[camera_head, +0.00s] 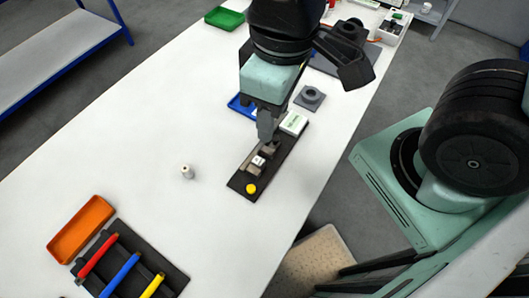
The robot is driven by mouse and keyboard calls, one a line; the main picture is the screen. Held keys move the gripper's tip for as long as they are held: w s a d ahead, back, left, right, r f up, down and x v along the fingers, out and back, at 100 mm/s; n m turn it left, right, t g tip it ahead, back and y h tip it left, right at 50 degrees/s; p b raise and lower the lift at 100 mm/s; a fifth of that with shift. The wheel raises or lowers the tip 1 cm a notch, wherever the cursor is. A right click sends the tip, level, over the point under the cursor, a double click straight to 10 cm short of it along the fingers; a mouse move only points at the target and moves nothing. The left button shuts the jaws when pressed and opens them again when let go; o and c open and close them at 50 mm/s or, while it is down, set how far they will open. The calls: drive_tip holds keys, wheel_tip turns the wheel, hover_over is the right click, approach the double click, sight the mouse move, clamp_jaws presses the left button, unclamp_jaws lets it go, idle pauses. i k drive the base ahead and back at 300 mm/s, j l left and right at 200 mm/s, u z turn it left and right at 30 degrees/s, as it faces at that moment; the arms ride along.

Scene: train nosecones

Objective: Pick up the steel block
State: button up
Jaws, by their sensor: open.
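Small greyish metal pieces sit on a narrow black board (236,184) in the middle of the white table. One of them, at the board's middle, looks like the steel block (250,160); its exact outline is too small to tell. A small white-and-dark piece (258,161) and a yellow round knob (251,188) are on the same board. My gripper (266,138) points down over the board's upper part, just above and right of the metal pieces. It is open with nothing visible in it. The arm hides part of the board's far end.
A white box (294,123) stands at the board's far end. A blue tray (240,105) and a grey ring block (310,97) lie beyond. A small white cylinder (187,171) stands left. An orange tray (81,229) and coloured-handled tools (126,268) lie front left.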

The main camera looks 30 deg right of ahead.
sight(257, 161)
drive_tip(key=k+l+u, duration=0.15)
drive_tip(key=u, duration=0.3)
drive_tip(key=k+u, duration=0.25)
drive_tip(key=u, duration=0.25)
